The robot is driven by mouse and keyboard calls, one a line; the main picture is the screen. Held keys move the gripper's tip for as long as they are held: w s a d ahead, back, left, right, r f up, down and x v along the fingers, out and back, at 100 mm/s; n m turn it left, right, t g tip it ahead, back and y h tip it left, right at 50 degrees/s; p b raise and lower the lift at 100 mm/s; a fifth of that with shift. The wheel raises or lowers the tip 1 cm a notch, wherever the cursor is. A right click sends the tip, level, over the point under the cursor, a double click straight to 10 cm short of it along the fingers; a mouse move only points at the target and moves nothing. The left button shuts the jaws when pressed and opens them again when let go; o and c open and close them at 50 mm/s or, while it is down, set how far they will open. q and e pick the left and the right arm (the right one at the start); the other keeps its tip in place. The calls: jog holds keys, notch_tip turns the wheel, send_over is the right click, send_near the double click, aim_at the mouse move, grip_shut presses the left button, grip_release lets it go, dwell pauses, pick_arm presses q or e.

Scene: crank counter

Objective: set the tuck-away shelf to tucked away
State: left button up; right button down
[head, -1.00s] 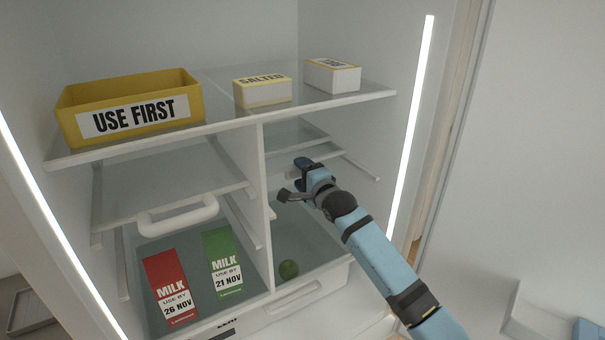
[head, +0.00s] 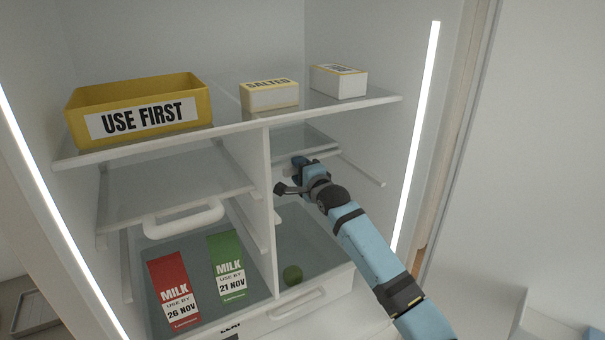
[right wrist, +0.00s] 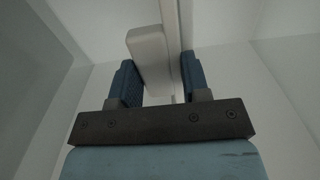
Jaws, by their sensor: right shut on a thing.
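The tuck-away shelf (head: 292,139) is the glass half-shelf in the fridge's right compartment. It sits far back, with its pale front edge (head: 325,154) well behind the front ends of its side rails. My right gripper (head: 292,175) is at this front edge and partly hides it. In the right wrist view the blue fingers (right wrist: 160,82) stand on both sides of a pale grip piece (right wrist: 150,62), shut on it. My left gripper is not in view.
Above is a full-width shelf (head: 225,131) with a yellow bin (head: 190,105) and two butter boxes. The left compartment has a glass shelf with a white handle (head: 184,219) and two milk cartons below. A divider (head: 267,210) stands close left of my gripper.

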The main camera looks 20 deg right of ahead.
jog(key=shift+f, duration=0.45)
jog(key=c, duration=0.8)
grip_release()
jog(key=shift+w, duration=0.1)
jog(key=shift+r, duration=0.15)
jog(key=s, duration=0.4)
jog(key=s+d+b, duration=0.1)
jog(key=s, duration=0.4)
jog(key=s+d, duration=0.1)
jog(key=s, duration=0.3)
jog(key=shift+s+b, duration=0.3)
jog(key=shift+s, duration=0.05)
